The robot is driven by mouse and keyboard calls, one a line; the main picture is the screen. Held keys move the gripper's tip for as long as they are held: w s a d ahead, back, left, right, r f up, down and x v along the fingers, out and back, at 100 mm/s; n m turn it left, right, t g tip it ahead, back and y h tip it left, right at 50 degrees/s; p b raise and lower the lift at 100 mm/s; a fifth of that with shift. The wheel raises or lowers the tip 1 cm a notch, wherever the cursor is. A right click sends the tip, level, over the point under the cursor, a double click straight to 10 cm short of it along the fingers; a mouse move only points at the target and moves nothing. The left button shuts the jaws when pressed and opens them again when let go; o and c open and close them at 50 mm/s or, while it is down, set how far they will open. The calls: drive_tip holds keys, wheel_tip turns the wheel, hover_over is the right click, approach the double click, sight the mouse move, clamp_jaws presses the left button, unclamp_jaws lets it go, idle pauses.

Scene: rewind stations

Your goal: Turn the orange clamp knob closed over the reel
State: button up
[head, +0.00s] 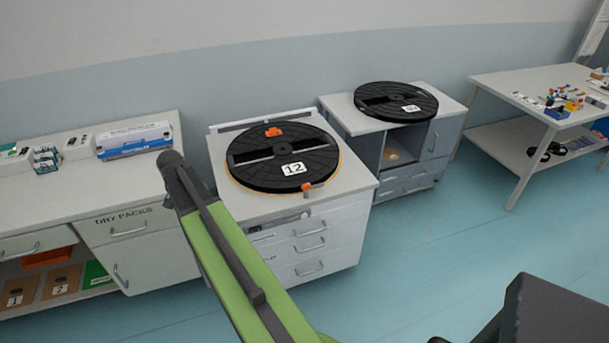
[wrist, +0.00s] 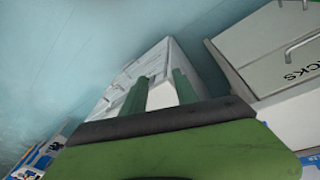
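A black reel (head: 252,171) marked 12 lies flat on the white drawer cabinet in the middle of the head view. A small orange piece (head: 307,187) sits at its front right edge. A larger orange lobed piece (head: 273,131) sits on its far side. I cannot tell for sure which is the clamp knob. My green arm crosses in front of this cabinet in the head view, with no gripper fingers recognisable there. In the wrist view my gripper (wrist: 159,84) shows two green fingers apart with nothing between them. No reel or orange knob is seen there.
A second black reel (head: 396,102) lies on another cabinet behind to the right. A table (head: 500,87) with small parts stands at far right. A "DRY PACKS" counter (head: 100,190) with boxes stands at left.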

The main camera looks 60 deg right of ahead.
drive_tip(key=s+d+r+m+p, duration=0.1)
drive_tip(key=d+r+m, duration=0.15)
drive_tip(key=d, duration=0.55)
drive_tip(key=s+d+r+m+g+h+p, duration=0.1)
drive_tip(key=s+d+m, duration=0.15)
drive_tip(key=d, duration=0.45)
drive_tip(key=s+d+r+m+p, duration=0.1)
drive_tip(key=d+r+m, duration=0.15)
drive_tip(key=d, duration=0.55)
drive_tip(key=m+g, duration=0.1)
drive_tip(key=m, duration=0.5)
approach(306, 185)
drive_tip(key=shift+n, duration=0.25)
drive_tip(key=b+x, duration=0.8)
drive_tip(key=b, duration=0.7)
drive_tip(key=shift+w+f, duration=0.15)
drive_tip(key=shift+f, duration=0.05)
drive_tip(key=shift+d+f+b, duration=0.25)
drive_tip(key=shift+f+b, duration=0.05)
drive_tip(key=shift+b, duration=0.05)
drive_tip(key=shift+r, duration=0.1)
clamp_jaws()
drive_tip(key=shift+s+a, duration=0.15)
drive_tip(key=shift+s, duration=0.05)
